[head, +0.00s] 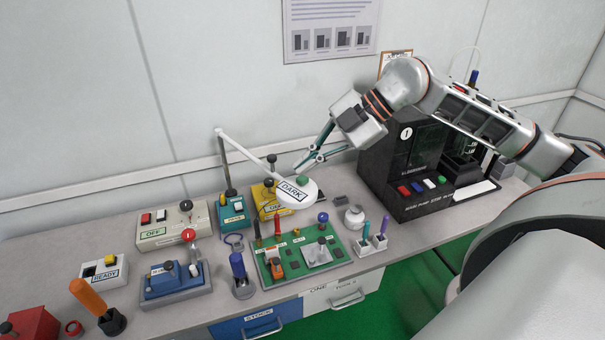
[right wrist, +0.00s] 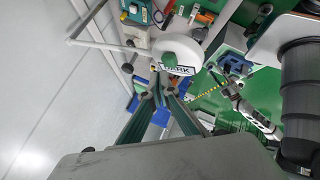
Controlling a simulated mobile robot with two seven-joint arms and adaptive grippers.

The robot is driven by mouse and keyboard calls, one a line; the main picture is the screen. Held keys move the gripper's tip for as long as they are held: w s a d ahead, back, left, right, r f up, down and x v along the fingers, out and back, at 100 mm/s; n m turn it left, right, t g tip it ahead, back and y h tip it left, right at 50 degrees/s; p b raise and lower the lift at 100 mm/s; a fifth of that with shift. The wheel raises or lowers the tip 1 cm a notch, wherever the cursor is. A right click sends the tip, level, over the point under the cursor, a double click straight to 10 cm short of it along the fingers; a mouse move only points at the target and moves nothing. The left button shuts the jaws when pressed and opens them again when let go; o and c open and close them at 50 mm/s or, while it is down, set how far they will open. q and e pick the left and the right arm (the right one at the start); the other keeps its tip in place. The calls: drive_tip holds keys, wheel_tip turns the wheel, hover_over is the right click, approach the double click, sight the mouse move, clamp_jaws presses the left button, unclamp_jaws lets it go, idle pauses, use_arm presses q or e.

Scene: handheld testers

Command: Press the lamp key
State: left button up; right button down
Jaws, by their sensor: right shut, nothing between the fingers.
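The lamp (head: 290,198) has a white arm and a round white head with a DARK label. Its green key (head: 302,181) sits on top of the head. The lamp head also shows in the right wrist view (right wrist: 190,48), with the green key (right wrist: 169,60) at its near edge. My right gripper (head: 303,163) is shut and empty, its teal fingertips just behind and above the key in the head view. In the right wrist view its fingertips (right wrist: 158,86) are a little below the key; contact cannot be made out.
A black tester (head: 405,150) with coloured buttons stands on the right. A green circuit board (head: 290,270) lies in front of the lamp. Yellow and teal boxes (head: 231,211) stand close to the lamp. Several testers and tools crowd the left of the grey bench.

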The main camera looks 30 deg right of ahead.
sight(306, 178)
drive_tip(key=shift+r+p, duration=1.9)
drive_tip(key=shift+r, duration=0.7)
